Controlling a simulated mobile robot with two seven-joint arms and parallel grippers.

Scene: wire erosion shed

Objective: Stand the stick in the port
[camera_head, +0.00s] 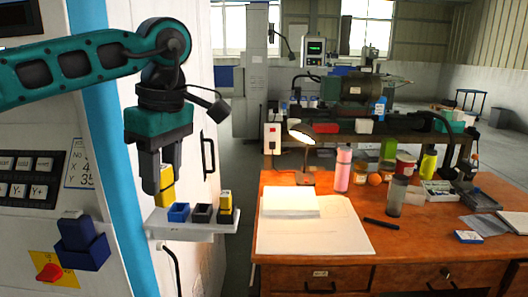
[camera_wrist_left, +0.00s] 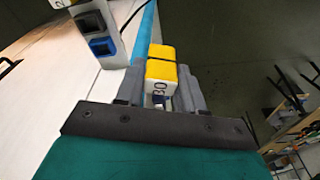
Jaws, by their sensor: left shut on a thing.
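My left gripper (camera_head: 161,178) is shut on a yellow stick (camera_head: 167,190), held above the left part of a small white shelf on the machine front. In the left wrist view the yellow stick (camera_wrist_left: 161,70) sits between the fingers of the gripper (camera_wrist_left: 160,88), with a white, marked face below its yellow top. On the shelf stand a blue port (camera_head: 178,212) and a dark port (camera_head: 201,214). The blue port also shows in the left wrist view (camera_wrist_left: 102,47). The held stick's lower end is partly hidden.
The white shelf (camera_head: 190,229) juts from the machine panel. A blue box-like part (camera_head: 82,245) and a red knob (camera_head: 48,272) are on the panel at left. A wooden desk (camera_head: 385,240) with a lamp, bottles and papers stands at right. The floor between is clear.

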